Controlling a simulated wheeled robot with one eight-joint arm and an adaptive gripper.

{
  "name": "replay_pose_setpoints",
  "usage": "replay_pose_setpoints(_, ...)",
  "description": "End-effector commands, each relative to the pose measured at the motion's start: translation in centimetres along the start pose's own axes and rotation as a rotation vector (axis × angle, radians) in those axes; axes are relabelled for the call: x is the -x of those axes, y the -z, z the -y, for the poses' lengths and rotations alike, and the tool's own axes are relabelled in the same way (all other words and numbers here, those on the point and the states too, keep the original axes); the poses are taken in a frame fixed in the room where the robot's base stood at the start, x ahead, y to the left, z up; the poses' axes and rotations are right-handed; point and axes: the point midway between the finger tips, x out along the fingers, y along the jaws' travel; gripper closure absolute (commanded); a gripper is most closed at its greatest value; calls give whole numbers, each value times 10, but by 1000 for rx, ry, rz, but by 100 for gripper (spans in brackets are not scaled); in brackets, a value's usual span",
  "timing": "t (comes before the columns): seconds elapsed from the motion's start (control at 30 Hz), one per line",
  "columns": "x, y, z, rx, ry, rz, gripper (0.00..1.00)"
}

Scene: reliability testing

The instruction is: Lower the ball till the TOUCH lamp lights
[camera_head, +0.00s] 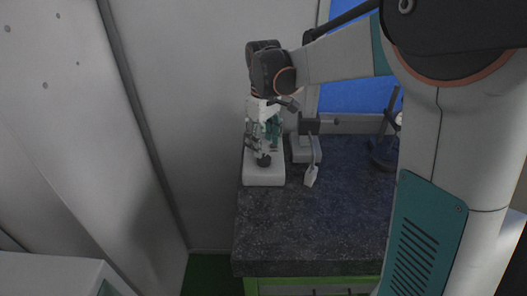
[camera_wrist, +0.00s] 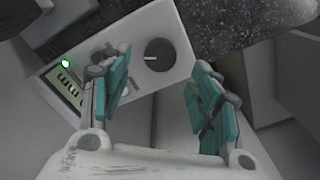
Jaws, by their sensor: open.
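A white box-shaped unit (camera_head: 263,177) sits on the dark counter under my gripper. In the wrist view its face (camera_wrist: 197,50) carries a dark round knob (camera_wrist: 160,54), a small display (camera_wrist: 68,88) and a lit green lamp (camera_wrist: 66,63); I cannot read the lamp's label. My gripper (camera_head: 262,147) is open, its teal finger pads apart, above the unit near the knob. I cannot make out a ball in either view.
A grey stand (camera_head: 306,150) with a dark block stands close to the right of the unit. A small pale piece (camera_head: 311,176) hangs or lies in front of it. A dark blue object (camera_head: 385,152) is farther right. The speckled counter (camera_head: 300,235) is clear in front.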

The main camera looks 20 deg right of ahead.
Motion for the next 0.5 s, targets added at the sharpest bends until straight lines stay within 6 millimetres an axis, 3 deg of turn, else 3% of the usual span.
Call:
replay_pose_setpoints(0.2,43,0,0,0,0,0,43)
replay_pose_setpoints(0.5,68,0,0,0,0,0,43)
